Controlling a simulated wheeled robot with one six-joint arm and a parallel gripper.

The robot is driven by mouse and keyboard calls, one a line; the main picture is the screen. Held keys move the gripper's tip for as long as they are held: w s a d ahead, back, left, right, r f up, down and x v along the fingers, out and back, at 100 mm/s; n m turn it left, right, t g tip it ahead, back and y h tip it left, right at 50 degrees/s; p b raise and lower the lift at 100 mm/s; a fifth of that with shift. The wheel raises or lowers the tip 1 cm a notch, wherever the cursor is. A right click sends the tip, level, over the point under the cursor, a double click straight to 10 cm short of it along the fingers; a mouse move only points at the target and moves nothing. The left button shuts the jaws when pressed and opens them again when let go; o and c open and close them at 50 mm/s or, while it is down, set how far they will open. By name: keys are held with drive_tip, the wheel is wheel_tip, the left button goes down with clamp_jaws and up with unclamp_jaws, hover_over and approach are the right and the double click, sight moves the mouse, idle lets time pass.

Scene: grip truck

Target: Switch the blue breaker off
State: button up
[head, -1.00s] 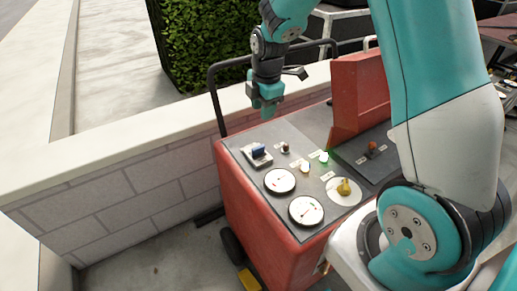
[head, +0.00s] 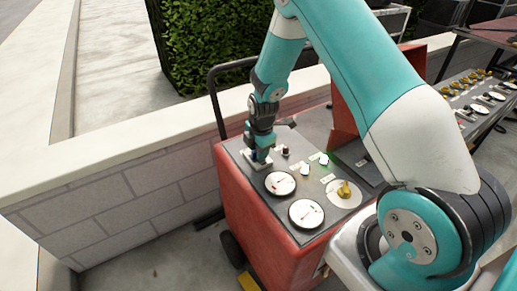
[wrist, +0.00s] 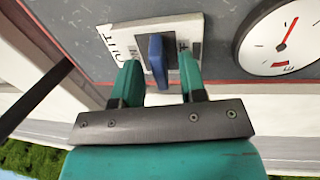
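The blue breaker (wrist: 157,62) is a blue lever on a pale plate with dark lettering, seen in the wrist view. My gripper (wrist: 160,70) is open, with one teal finger on each side of the lever. Small gaps show between the fingers and the lever, so I see no grip on it. In the head view my gripper (head: 258,158) is down at the breaker's plate, at the back left of the red cart's panel, and mostly hides the lever.
Two round gauges (head: 280,184) lie just in front of the breaker. A black handle bar (head: 214,95) and low wall (head: 120,185) stand left.

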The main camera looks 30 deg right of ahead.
clamp_jaws()
drive_tip(key=t+b, duration=0.1)
drive_tip(key=s+f+t+b, duration=0.1)
drive_tip(key=b, duration=0.1)
drive_tip(key=shift+t, duration=0.3)
drive_tip(key=shift+s+t+b, duration=0.25)
drive_tip(key=shift+t+b, duration=0.35)
drive_tip(key=shift+b, duration=0.5)
drive_tip(key=shift+r, duration=0.25)
unclamp_jaws()
drive_tip(key=shift+s, duration=0.1)
drive_tip(key=shift+r, duration=0.1)
